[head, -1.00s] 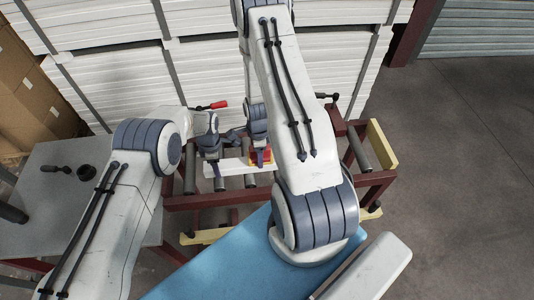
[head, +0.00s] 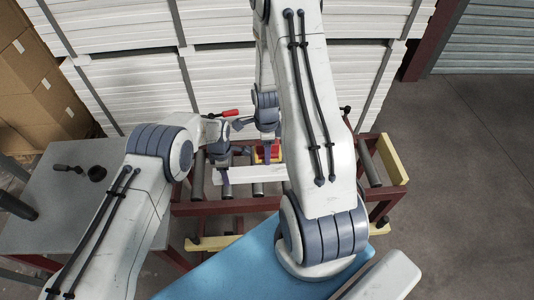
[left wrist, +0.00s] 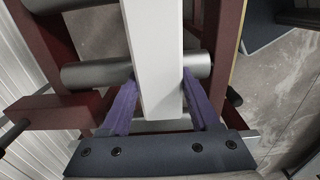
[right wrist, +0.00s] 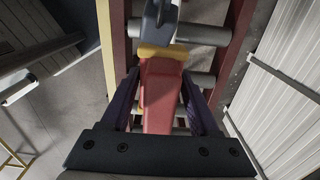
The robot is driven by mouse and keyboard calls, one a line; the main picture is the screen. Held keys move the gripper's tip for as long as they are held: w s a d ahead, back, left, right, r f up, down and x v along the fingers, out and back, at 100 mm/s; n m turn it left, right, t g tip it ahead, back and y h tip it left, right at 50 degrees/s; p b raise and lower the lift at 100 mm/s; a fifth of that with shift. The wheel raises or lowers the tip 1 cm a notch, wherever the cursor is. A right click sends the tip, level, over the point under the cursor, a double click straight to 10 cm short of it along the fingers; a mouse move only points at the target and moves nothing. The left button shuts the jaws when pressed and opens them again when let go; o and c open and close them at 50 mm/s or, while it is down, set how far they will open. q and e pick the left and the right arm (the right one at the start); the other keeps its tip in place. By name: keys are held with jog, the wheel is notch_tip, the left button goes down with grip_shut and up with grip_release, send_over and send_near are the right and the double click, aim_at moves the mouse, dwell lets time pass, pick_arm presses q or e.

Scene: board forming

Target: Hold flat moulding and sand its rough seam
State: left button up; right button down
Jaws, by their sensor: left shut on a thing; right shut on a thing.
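The white flat moulding (head: 262,173) lies across the rollers of a dark red stand in the head view. My left gripper (head: 223,172) is shut on its left part; in the left wrist view purple fingers sit on both sides of the moulding (left wrist: 157,60). My right gripper (head: 267,143) is shut on a red sanding block (head: 275,152) at the moulding's back edge. The red block (right wrist: 160,95) with a yellow band shows between the fingers in the right wrist view. I cannot tell whether block and moulding touch. The rough seam is not discernible.
The dark red roller stand (head: 235,206) has yellow end pieces (head: 391,160). A red-handled tool (head: 223,113) shows behind the left gripper. A grey table (head: 60,190) is at left, a blue surface (head: 235,270) in front. White stacked boards (head: 225,85) stand behind.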

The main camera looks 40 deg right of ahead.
dwell(0.3)
pick_arm(q)
jog(key=o, duration=1.4)
jog(key=shift+o, duration=0.2)
jog(key=shift+r, duration=0.1)
notch_tip(320, 180, up, 7)
jog(key=shift+r, duration=0.15)
